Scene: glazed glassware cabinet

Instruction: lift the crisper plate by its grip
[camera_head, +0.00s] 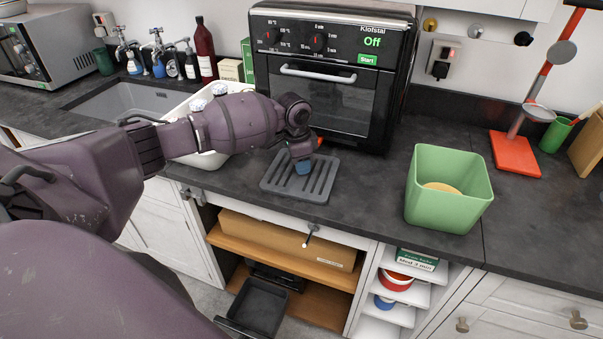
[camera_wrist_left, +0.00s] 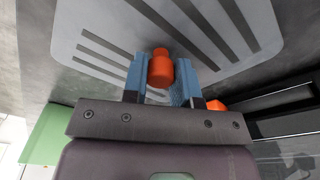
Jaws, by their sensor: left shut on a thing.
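The crisper plate (camera_head: 318,188) is a dark grey slotted plate. It is on or just above the counter in front of the oven; I cannot tell if there is a gap under it. In the left wrist view the plate (camera_wrist_left: 240,25) looks lighter grey. Its grip (camera_wrist_left: 160,68) is an orange knob near the middle of the plate. My left gripper, with blue fingers (camera_wrist_left: 160,80), is shut on the grip, one finger on each side. In the head view the left gripper (camera_head: 303,167) is over the plate and hides the grip. My right gripper is not in view.
A black oven (camera_head: 325,85) stands close behind the plate. A green bin (camera_head: 448,205) with a yellowish thing inside stands to the right. A white tub (camera_head: 205,163) is left, partly behind my arm. The counter (camera_head: 370,195) is clear between plate and bin.

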